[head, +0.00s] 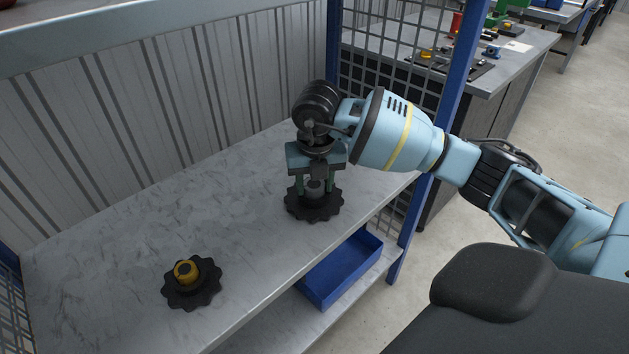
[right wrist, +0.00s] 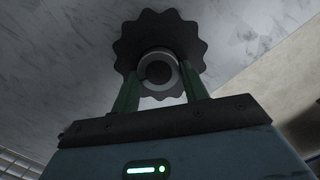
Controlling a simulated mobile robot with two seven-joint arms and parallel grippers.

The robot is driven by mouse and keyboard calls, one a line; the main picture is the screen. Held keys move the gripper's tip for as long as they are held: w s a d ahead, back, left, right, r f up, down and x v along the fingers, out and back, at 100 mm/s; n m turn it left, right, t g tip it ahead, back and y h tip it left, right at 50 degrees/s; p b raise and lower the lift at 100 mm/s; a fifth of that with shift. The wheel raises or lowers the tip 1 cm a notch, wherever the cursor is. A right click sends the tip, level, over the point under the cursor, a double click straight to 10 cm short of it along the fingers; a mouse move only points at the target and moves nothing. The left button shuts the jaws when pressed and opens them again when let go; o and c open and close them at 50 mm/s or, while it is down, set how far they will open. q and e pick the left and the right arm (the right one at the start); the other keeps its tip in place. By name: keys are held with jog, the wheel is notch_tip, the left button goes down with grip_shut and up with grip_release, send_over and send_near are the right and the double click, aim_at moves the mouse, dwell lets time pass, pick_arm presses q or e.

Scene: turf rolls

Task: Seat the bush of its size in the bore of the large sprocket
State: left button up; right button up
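The large sprocket (head: 329,212) is a dark toothed disc lying flat near the bench's right end; it also shows in the right wrist view (right wrist: 149,34). A grey bush (head: 314,187) stands upright over its middle, and shows as a pale ring (right wrist: 158,63) in the right wrist view. My right gripper (head: 314,187) points straight down with its green fingers either side of this bush. A narrow gap seems to show beside each finger. The bush's lower end and the bore are hidden, so I cannot tell how deep it sits. My left gripper is not in view.
A second dark sprocket (head: 206,289) with an orange bush (head: 186,271) at its middle lies at the bench's front left. The marble-like bench (head: 130,245) between them is clear. A blue bin (head: 340,272) sits on the shelf below. A blue post and mesh bound the right end.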

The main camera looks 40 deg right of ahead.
aim_at(315, 191)
jog(key=o, duration=0.4)
notch_tip(315, 191, up, 12)
jog(key=s+p, duration=0.1)
jog(key=shift+s+a+r+p, duration=0.2)
jog(key=shift+a+p, duration=0.1)
jog(key=shift+a, duration=0.1)
jog(key=shift+f, duration=0.15)
dwell(0.4)
